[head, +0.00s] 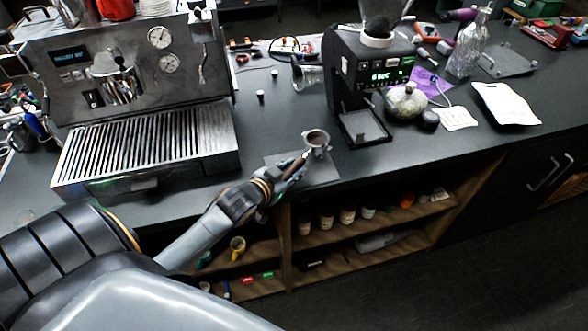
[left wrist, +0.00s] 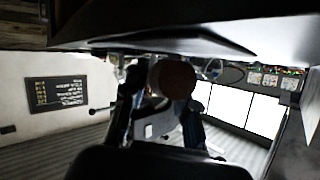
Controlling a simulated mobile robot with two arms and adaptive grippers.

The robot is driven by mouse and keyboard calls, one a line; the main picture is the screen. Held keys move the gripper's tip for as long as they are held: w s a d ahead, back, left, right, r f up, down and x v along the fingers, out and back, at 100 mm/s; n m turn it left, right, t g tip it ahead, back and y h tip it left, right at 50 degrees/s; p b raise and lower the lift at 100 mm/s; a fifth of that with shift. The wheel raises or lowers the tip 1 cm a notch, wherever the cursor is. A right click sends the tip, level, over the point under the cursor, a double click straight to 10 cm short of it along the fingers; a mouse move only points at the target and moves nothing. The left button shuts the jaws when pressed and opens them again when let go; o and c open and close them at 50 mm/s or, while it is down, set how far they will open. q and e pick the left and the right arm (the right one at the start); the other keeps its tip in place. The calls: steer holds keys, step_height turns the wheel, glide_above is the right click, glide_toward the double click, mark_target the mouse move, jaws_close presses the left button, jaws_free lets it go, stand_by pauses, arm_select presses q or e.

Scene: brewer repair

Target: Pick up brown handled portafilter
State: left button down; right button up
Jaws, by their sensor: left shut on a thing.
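The portafilter (head: 316,141) has a metal basket with dark contents and a brown handle. In the head view it is at the front edge of the counter, over a grey mat. My left gripper (head: 292,168) reaches it from the lower left and is shut on the handle, which is partly hidden by the fingers. In the left wrist view the round brown handle end (left wrist: 173,79) sits between the two dark fingers. I cannot tell whether the basket touches the mat. My right gripper is not in view.
The espresso machine (head: 140,75) with its slatted drip tray (head: 150,145) stands to the left. A black grinder (head: 365,75) stands behind the portafilter. The grey mat (head: 322,174) lies at the counter edge. Open shelves (head: 345,235) with small jars are below.

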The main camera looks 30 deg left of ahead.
mark_target(292, 169)
arm_select(q)
step_height(292, 169, up, 3)
steer(key=shift+s+d+b, duration=0.15)
steer(key=shift+b, duration=0.2)
steer(key=s+d+r+p, duration=0.4)
steer(key=s+d+r, duration=0.2)
steer(key=s+r, duration=0.3)
steer(key=shift+f+v, duration=0.35)
steer(key=shift+v, duration=1.25)
steer(key=shift+s, duration=0.1)
steer(key=c, duration=1.7)
jaws_free()
jaws_close()
steer(key=shift+a+f, duration=0.1)
